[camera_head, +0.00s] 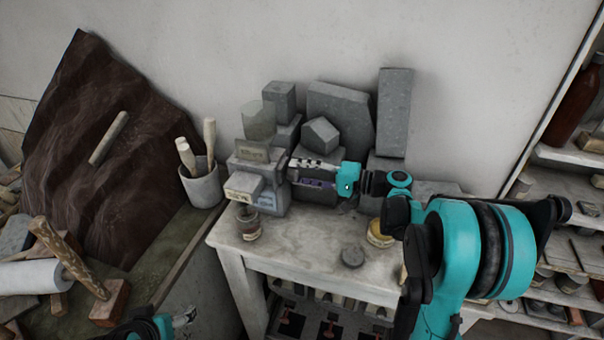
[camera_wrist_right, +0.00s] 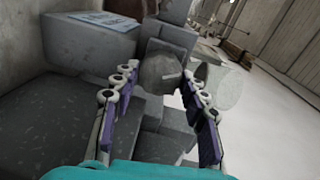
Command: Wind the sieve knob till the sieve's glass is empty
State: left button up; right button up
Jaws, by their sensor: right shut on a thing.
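The sieve (camera_head: 245,178) is a grey block-like machine on the small table, with labels on its front. Its see-through glass (camera_head: 258,121) stands on top and also shows in the right wrist view (camera_wrist_right: 220,88); I cannot make out a level of contents in it. My right gripper (camera_head: 291,170) reaches in from the right to the sieve's right side. In the right wrist view its fingers are shut on the round grey sieve knob (camera_wrist_right: 160,74). A small jar (camera_head: 248,225) stands below the sieve's front. My left gripper (camera_head: 184,318) is low at the bottom edge, away from the sieve; its jaw state is unclear.
Grey stone blocks (camera_head: 339,112) stand behind the sieve against the wall. A yellow-labelled jar (camera_head: 379,236) and a grey disc (camera_head: 352,256) are on the table (camera_head: 300,238). A tool pot (camera_head: 203,186) stands left. A mallet (camera_head: 109,303) lies at lower left.

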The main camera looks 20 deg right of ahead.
jog(key=m, duration=0.4)
jog(key=shift+f+g, duration=0.1)
jog(key=shift+g, duration=0.2)
jog(key=m, duration=0.4)
jog(key=shift+w+y+b, duration=0.1)
jog(key=shift+y+b, duration=0.3)
jog(key=o, duration=1.2)
jog(key=shift+c, duration=0.2)
jog(key=v, duration=1.2)
